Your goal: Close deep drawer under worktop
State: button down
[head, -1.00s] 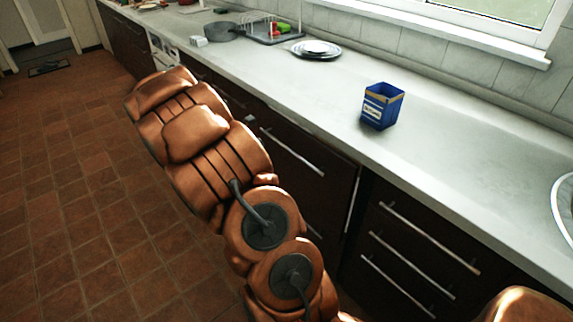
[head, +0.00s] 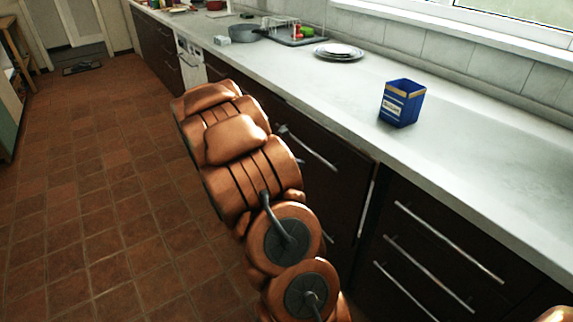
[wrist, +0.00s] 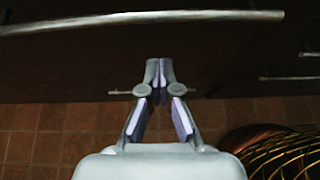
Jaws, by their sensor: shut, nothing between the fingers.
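A wide dark front with a long metal handle (head: 306,147) is under the worktop (head: 345,105), beside my arm, and looks like the deep drawer. My arm hides its left and lower parts, so I cannot tell how far it stands out. In the wrist view, the handle (wrist: 140,17) crosses the top over a dark front (wrist: 60,60). My gripper (wrist: 158,64) is shut and empty, its fingertips below the handle in the picture. I cannot tell whether they touch the front.
A stack of drawers with several bar handles (head: 448,241) stands to the right. On the worktop are a blue box (head: 401,102), plates (head: 339,52), a grey pan (head: 250,32) and a dish rack (head: 290,36). The tiled floor (head: 110,190) at left is clear.

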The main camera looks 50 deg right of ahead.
aim_at(318, 161)
jog(key=x, duration=0.3)
jog(key=r+x, duration=0.1)
jog(key=shift+s+d+f, duration=0.15)
jog(key=shift+d+f, duration=0.05)
jog(key=shift+d, duration=0.45)
jog(key=shift+s+d, duration=0.15)
jog(key=shift+d, duration=0.45)
